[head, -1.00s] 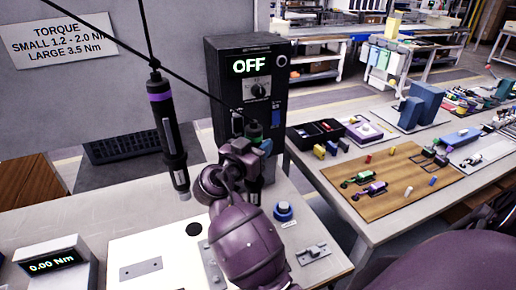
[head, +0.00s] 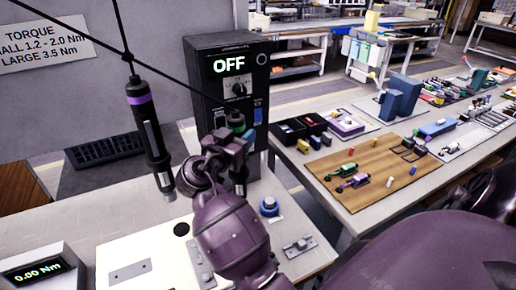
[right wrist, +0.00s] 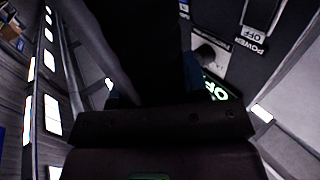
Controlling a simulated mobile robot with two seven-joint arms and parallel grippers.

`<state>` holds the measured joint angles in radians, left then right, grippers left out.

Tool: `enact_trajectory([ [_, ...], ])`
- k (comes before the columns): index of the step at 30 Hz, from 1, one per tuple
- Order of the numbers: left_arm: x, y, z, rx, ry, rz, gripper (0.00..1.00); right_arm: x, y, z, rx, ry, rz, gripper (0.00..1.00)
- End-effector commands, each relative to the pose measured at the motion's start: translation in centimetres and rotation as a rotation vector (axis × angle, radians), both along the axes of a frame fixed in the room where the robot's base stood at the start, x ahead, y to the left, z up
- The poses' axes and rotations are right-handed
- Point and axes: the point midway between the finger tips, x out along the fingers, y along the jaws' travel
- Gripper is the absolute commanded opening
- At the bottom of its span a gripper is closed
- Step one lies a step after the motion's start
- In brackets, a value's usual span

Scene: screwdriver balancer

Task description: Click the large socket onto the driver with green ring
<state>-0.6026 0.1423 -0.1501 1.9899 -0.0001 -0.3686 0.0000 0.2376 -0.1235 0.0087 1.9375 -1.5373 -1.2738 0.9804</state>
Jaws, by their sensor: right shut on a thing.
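The driver with the green ring (head: 237,120) hangs in front of the black control box. My right gripper (head: 236,143) is shut on its dark body, which shows below the jaws. In the right wrist view the dark driver body (right wrist: 145,50) fills the middle between the jaws. Its lower tip is partly hidden by my arm in the head view. I cannot pick out the large socket with certainty. My left gripper is not in view.
A driver with a purple ring (head: 150,135) hangs to the left. The control box (head: 205,70) reads OFF. A wooden board (head: 370,185) with small parts and black bins (head: 300,128) are at right.

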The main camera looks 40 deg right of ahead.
Motion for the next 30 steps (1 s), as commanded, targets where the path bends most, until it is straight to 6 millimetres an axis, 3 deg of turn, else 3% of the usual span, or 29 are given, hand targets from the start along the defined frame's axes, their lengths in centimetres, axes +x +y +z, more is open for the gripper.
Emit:
enact_trajectory([
  [15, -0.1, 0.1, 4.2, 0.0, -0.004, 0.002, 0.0, -2.0, -9.1, 2.8, 0.0, 0.009, -0.004, 0.0],
  [23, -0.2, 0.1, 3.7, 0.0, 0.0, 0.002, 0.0, -2.2, -9.8, 2.1, 0.002, 0.009, -0.001, 0.0],
  [30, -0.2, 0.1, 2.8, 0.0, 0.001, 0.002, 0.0, -2.2, -9.8, 0.1, 0.002, 0.013, -0.002, 0.0],
])
